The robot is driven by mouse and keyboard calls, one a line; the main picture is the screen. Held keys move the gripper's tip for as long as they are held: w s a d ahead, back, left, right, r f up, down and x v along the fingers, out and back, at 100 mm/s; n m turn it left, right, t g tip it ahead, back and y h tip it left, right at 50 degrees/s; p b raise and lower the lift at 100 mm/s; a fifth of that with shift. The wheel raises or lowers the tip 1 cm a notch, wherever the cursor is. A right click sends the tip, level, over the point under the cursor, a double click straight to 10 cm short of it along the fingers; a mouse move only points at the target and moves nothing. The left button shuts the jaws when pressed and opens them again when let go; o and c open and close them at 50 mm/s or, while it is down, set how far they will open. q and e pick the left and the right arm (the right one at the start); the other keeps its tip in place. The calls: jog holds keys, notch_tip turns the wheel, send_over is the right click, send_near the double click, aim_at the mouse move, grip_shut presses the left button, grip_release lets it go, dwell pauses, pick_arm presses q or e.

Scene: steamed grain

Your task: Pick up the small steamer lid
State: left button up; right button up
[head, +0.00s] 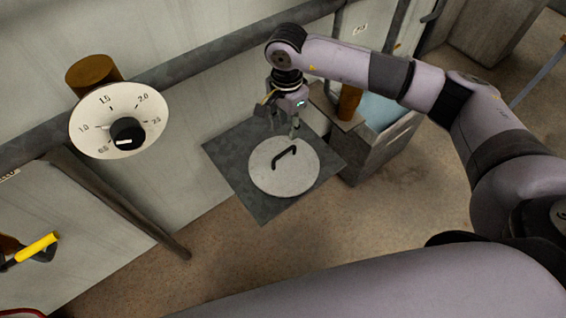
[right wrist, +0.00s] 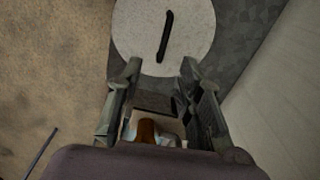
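The small steamer lid (head: 270,176) is a round, pale grey speckled disc with a black bar handle (head: 284,156). It lies flat on a dark square plate (head: 232,151). My right gripper (head: 284,130) is above the lid's far edge in the head view, pointing down. In the right wrist view the lid (right wrist: 190,38) is at the top, beyond the fingertips. My right gripper (right wrist: 161,66) is open there, with nothing between its fingers; the handle (right wrist: 166,36) lies ahead of them. My left gripper is not in view.
A grey bin with a blue inside (head: 378,110) stands right of the plate. A dial (head: 105,115) and a pipe (head: 180,70) run along the wall at left. A yellow-handled valve (head: 36,247) is at lower left. The floor in front is clear.

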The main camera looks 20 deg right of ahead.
jog(key=b, duration=0.2)
send_over(284, 152)
jog(key=f, duration=0.6)
jog(key=shift+s+d+f, duration=0.1)
jog(key=shift+s+f, duration=0.15)
notch_tip(284, 152, down, 2)
jog(key=shift+f+b, duration=0.1)
jog(key=shift+b, duration=0.5)
jog(key=f, duration=0.1)
jog(key=f+b, duration=0.1)
jog(key=f, duration=0.1)
jog(key=f+b, duration=0.1)
jog(key=shift+w+f, duration=0.2)
jog(key=shift+w, duration=0.05)
jog(key=shift+f, duration=0.15)
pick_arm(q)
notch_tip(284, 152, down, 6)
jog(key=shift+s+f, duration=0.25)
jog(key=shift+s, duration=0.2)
pick_arm(e)
jog(key=shift+c, duration=0.5)
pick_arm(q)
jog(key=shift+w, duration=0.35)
pick_arm(e)
grip_shut()
